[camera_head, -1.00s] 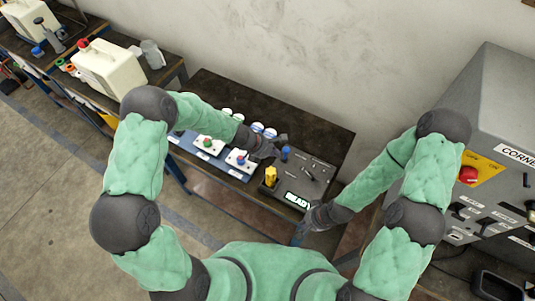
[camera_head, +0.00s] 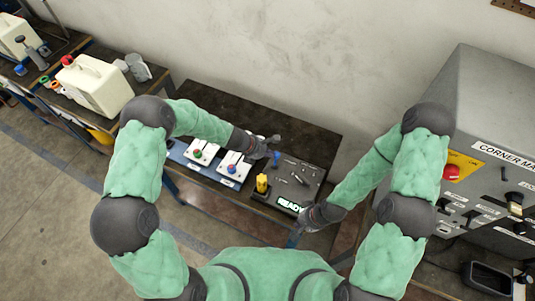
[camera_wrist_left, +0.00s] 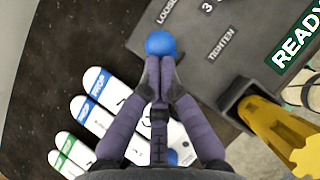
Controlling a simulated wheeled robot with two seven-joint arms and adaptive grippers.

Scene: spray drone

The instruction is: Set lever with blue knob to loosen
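The lever with the blue knob (camera_head: 276,158) stands on the dark control panel (camera_head: 309,177). In the left wrist view the round blue knob (camera_wrist_left: 160,43) is at top centre, below the LOOSEN label (camera_wrist_left: 166,12) and left of the TIGHTEN label (camera_wrist_left: 220,43). My left gripper (camera_head: 273,146) is beside the knob; in the wrist view its fingertips (camera_wrist_left: 160,63) come together just below it. I cannot tell whether they touch it. The lever's shaft is hidden. My right gripper (camera_head: 316,216) hangs at the panel's front right, its fingers unclear.
A yellow switch (camera_head: 262,184) and a READY display (camera_head: 290,206) sit at the panel's front. A grey machine (camera_head: 487,110) stands at right. The table's back is bare.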

